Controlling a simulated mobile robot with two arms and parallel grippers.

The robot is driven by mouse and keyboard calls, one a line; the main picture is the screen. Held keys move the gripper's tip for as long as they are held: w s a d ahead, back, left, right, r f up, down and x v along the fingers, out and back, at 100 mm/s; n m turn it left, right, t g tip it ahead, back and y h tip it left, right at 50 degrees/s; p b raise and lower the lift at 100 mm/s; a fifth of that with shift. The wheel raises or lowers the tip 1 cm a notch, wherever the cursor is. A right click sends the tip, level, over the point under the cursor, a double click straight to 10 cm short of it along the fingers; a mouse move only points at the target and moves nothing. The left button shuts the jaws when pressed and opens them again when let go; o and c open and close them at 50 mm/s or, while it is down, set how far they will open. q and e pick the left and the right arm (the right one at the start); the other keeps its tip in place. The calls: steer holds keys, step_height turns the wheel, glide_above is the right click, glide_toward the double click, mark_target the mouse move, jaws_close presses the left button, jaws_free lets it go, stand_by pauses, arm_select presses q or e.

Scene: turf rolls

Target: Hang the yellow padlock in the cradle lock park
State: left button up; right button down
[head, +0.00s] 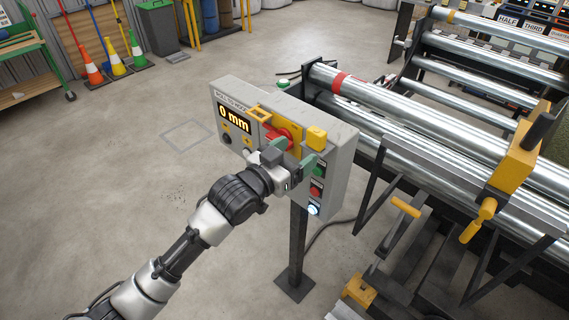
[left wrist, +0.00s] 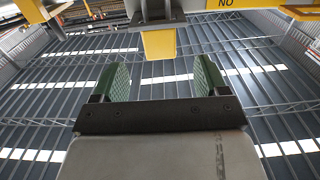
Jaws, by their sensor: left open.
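A yellow block that looks like the padlock (head: 316,138) sits at the upper right of the grey control box's front, beside a red switch (head: 279,137) on a yellow plate. A yellow block also shows in the left wrist view (left wrist: 158,44), beyond and between the fingertips; its shackle cannot be made out. My left gripper (head: 291,160) is open in front of the box, its green-padded fingers (left wrist: 160,78) apart with nothing between them. I cannot make out a marked cradle lock park. My right gripper is not in view.
The control box (head: 232,146) shows "0 mm" and stands on a dark post (head: 298,245). A small yellow bracket (head: 260,114) is on its top left. Steel rollers (head: 440,125) with a yellow clamp (head: 515,150) fill the right. Floor at left is clear; cones (head: 118,66) stand behind.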

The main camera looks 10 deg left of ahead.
arm_select(q)
steer(key=shift+v, duration=1.7)
steer(key=w+a+f+n+g+y, duration=0.1)
steer(key=a+f+n+y, duration=0.2)
steer(key=f, duration=0.9)
steer(key=a+f+g+y, duration=0.1)
steer(key=a+f+y, duration=0.25)
steer(key=f, duration=0.85)
steer(key=s+a+f+n+g+y, duration=0.1)
steer(key=s+a+f+g, duration=0.2)
steer(key=f, duration=0.5)
steer(key=s+a+f+g+y, duration=0.1)
steer(key=s+a+f, duration=0.2)
steer(key=s+f, duration=0.35)
steer(key=s+a+f+g+y, duration=0.1)
steer(key=s+a+f+g, duration=0.2)
steer(key=s+f, duration=1.05)
steer(key=s+f+g, duration=0.2)
steer(key=s+f, duration=0.2)
steer(key=s, duration=0.7)
steer(key=s+a+f+g+y, duration=0.1)
steer(key=s+f, duration=0.3)
steer(key=s, duration=0.8)
steer(key=shift+a+f+n+g, duration=0.3)
steer(key=shift+f+n+g, duration=0.1)
steer(key=shift+g, duration=0.4)
steer(key=shift+o, duration=0.2)
